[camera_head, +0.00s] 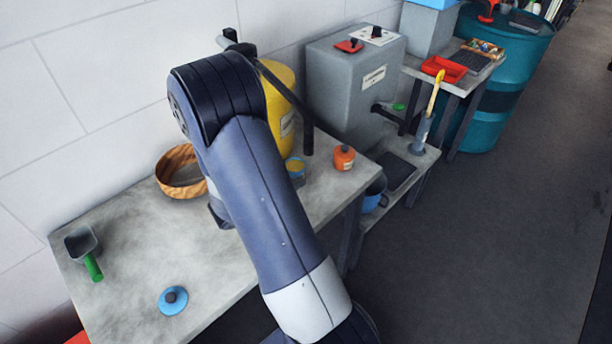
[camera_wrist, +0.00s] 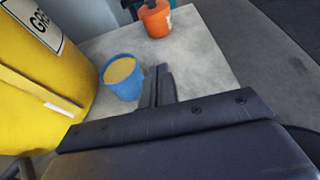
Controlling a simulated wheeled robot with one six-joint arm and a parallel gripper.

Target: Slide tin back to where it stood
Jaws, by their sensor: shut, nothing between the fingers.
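A small blue tin with a yellow top or filling (camera_wrist: 122,78) stands upright on the grey table, left of my fingers in the wrist view. In the head view the tin (camera_head: 295,168) shows just right of my arm, close to the yellow container. My gripper (camera_wrist: 160,75) is shut and empty, its fingertips beside the tin's right side. I cannot tell whether they touch it. In the head view my arm hides the gripper.
The yellow container (camera_wrist: 40,75) stands close left of the tin; it also shows in the head view (camera_head: 279,90). An orange bottle (camera_wrist: 155,20) stands beyond the fingers. A wooden bowl (camera_head: 181,172), scoop (camera_head: 82,245) and blue lid (camera_head: 173,300) lie farther left. Table right of the fingers is clear.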

